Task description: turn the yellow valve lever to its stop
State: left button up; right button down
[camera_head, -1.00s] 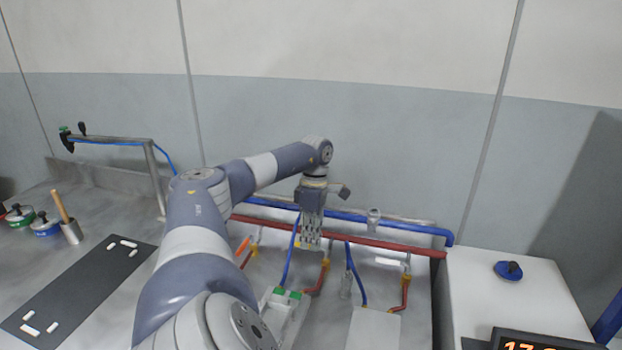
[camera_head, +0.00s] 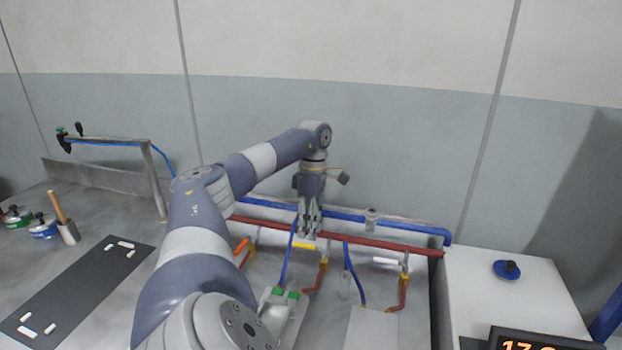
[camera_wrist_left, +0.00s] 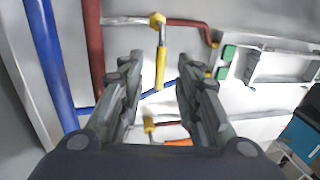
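The yellow valve lever (camera_head: 303,246) is just below my left gripper (camera_head: 308,232) in the head view, at the red pipe. In the left wrist view the yellow lever (camera_wrist_left: 160,65) runs up and down the picture between the two fingers of my left gripper (camera_wrist_left: 160,72). The fingers are open, with a gap on each side of the lever. I cannot tell whether the fingertips reach down to the lever's height. My right gripper is not in view.
An orange lever (camera_head: 241,246) is to the left and a white lever (camera_head: 386,261) to the right. A red pipe (camera_head: 390,246) and a blue pipe (camera_head: 420,229) run along the back. A grey block with green parts (camera_head: 280,292) stands in front.

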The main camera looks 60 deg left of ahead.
pick_arm(q)
notch_tip(320, 180, up, 8)
jog(key=w+a, duration=0.1)
dwell(0.4)
jog(key=shift+a, duration=0.1)
dwell(0.7)
